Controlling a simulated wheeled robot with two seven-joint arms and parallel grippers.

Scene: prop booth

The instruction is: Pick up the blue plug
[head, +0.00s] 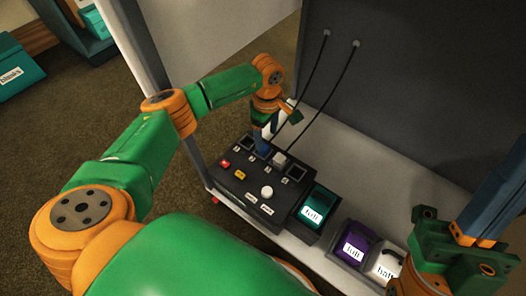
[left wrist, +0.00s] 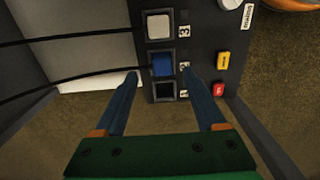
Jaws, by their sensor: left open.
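The blue plug (head: 262,149) sits in a numbered socket of the dark panel box (head: 237,187), with a black cable leading from it. In the left wrist view the blue plug (left wrist: 163,65) lies between the two blue fingertips of my left gripper (left wrist: 161,76), with a gap on both sides. In the head view my left gripper (head: 268,131) points down over the plug and partly hides it. My right gripper (head: 488,205) is at the lower right, away from the panel; its opening is unclear.
A grey plug (head: 281,159) stands beside the blue one, with its own cable (head: 332,97) to the dark back wall. A black empty socket (left wrist: 164,90) is on the other side. Teal (head: 317,206), purple (head: 354,243) and white (head: 385,262) labelled items stand right of the panel.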

